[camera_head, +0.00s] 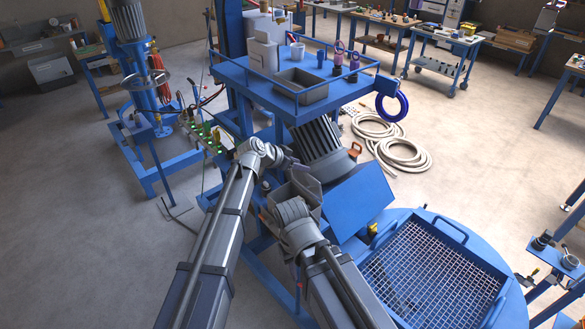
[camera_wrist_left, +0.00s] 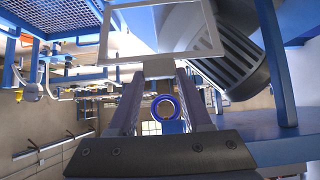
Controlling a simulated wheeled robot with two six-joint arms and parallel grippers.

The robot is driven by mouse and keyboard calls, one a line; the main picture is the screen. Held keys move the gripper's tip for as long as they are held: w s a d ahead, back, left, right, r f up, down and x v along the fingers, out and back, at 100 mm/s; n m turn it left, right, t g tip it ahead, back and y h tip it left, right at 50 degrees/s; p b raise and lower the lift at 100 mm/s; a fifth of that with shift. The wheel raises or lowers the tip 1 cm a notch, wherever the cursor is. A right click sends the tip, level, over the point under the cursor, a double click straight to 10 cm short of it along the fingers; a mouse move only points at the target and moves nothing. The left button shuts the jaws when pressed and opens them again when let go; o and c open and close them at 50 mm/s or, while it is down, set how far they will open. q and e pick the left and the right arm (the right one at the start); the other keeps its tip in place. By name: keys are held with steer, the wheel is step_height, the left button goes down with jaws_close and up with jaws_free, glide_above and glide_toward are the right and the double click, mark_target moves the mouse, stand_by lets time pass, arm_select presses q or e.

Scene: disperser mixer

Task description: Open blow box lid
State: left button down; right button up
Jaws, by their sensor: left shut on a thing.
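A tilted grey plate (camera_head: 307,174), which looks like the blow box lid, stands at the box's upper edge.
A tilted blue panel (camera_head: 362,203) and a wire mesh (camera_head: 430,270) lie to the right. White hose coils (camera_head: 403,155) are on the floor behind.

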arm_select(q)
steer(key=shift+w+d+r, duration=0.25)
steer(key=shift+w+d, duration=0.2)
steer(key=shift+d, duration=0.1)
steer(key=shift+c, duration=1.6)
jaws_free()
steer(key=shift+s+a, duration=0.1)
steer(key=p+v, duration=0.5)
steer(key=v, duration=0.2)
steer(key=shift+a, duration=0.2)
